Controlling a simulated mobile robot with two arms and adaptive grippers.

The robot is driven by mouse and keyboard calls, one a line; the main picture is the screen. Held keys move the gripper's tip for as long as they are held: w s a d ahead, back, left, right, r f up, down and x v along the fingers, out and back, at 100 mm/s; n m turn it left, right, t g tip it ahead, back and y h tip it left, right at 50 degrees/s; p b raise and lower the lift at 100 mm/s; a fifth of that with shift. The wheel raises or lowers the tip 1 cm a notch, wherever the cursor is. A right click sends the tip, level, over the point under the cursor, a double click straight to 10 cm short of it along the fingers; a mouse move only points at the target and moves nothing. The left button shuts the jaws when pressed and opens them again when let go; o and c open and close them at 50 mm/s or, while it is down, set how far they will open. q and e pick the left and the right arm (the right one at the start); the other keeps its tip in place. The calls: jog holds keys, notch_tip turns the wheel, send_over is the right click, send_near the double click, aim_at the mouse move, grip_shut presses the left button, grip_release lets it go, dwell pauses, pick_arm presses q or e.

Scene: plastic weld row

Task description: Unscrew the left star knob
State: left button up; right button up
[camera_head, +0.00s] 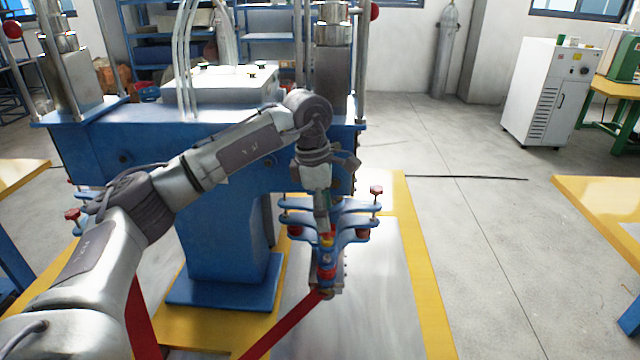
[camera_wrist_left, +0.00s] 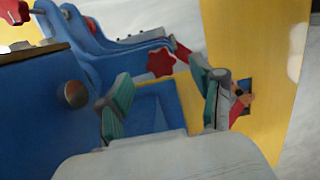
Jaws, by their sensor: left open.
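A red star knob (camera_wrist_left: 160,62) shows in the left wrist view, beyond and roughly between the fingertips of my left gripper (camera_wrist_left: 161,80). The gripper is open, its two teal-padded fingers apart, and the knob looks clear of them. In the head view my left gripper (camera_head: 323,212) points down over the blue clamp bracket (camera_head: 354,220) on the machine's front, partly merging with it. I cannot tell which one is the left star knob. My right gripper is not in view.
The blue machine column (camera_head: 222,245) stands behind my left arm. Another red knob (camera_head: 72,214) is at the machine's left. A red bar (camera_head: 285,325) slopes down from the bracket. Yellow tables stand left and right (camera_head: 600,195).

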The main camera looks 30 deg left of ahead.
pick_arm(q)
jog(key=f, duration=0.3)
jog(key=shift+d, duration=0.25)
jog(key=shift+f+p, duration=0.3)
jog(key=shift+f, duration=0.05)
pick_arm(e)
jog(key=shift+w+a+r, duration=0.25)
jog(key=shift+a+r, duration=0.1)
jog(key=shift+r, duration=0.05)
